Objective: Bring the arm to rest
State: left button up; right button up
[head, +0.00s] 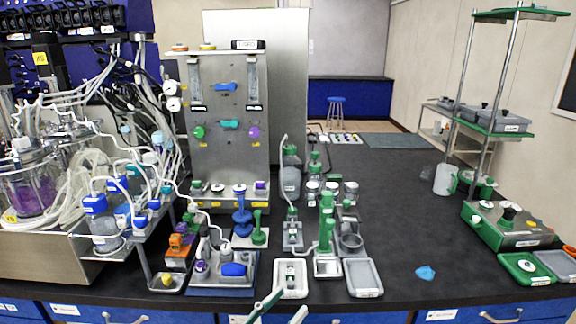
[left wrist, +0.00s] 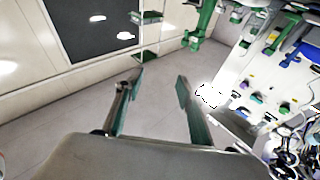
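My left gripper (head: 288,302) shows at the bottom edge of the head view, in front of the bench's near edge. Only its finger ends are in that view. In the left wrist view my left gripper (left wrist: 160,82) has its two green-lined fingers spread apart, with nothing between them. Behind the fingers there is only pale floor or wall. The rest of the left arm is hidden below the head view. My right gripper is in neither view.
A dark bench (head: 400,215) holds a grey valve panel (head: 220,120), white trays (head: 363,277) and a green-and-grey device (head: 508,225). Bioreactor vessels with tubing (head: 40,190) crowd the left. A blue piece (head: 425,272) lies on the front right bench, with clear surface behind it.

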pick_arm(q)
jog(key=s+a+f+n+g+y, duration=0.1)
jog(key=s+a+f+y, duration=0.3)
jog(key=f, duration=0.5)
jog(key=s+a+f+n+g+y, duration=0.2)
jog(key=s+a+f+y, duration=0.2)
jog(key=a+f, duration=0.5)
jog(key=s+a+f+n+g+y, duration=0.1)
jog(key=s+a+f+y, duration=0.3)
jog(key=f, duration=0.6)
jog(key=s+a+n, duration=0.1)
jog(key=s+a, duration=0.1)
jog(key=s, duration=0.1)
jog(key=shift+a, duration=0.25)
jog(key=shift+c, duration=0.5)
